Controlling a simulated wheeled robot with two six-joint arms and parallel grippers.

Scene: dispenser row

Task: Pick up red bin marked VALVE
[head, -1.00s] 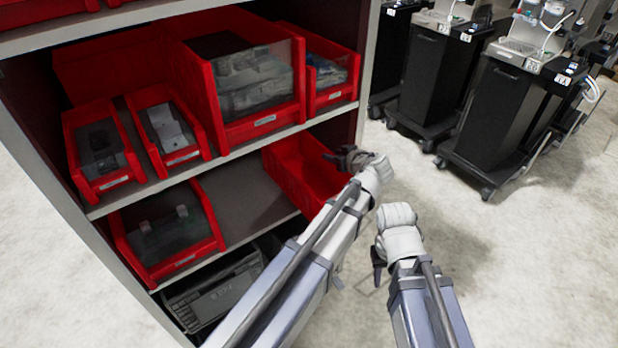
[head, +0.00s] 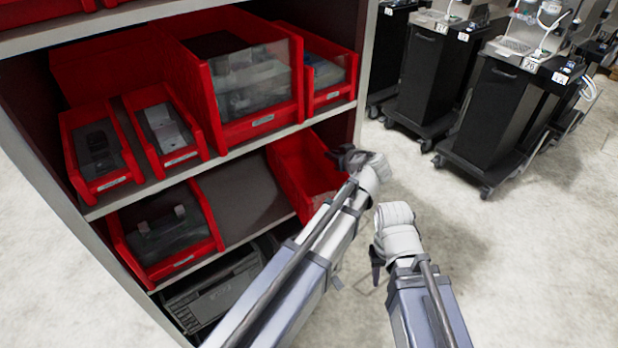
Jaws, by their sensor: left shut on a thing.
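A red open bin (head: 297,168) sits at the right end of the lower shelf, partly hidden by my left arm. Its visible inside looks empty. No VALVE marking is readable on it, and its front label is hidden. My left gripper (head: 347,158) is at the bin's right side and is shut on its rim. My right gripper (head: 377,264) hangs lower, in front of the shelf and apart from the bins. Its fingers are small and dark, so I cannot tell if they are open.
Several red bins stand on the upper shelf (head: 236,152), and another red bin (head: 165,238) is on the lower shelf's left. Bare shelf lies between the lower bins. A dark case (head: 215,290) is below. Black wheeled carts (head: 490,120) stand at the right; the floor between is clear.

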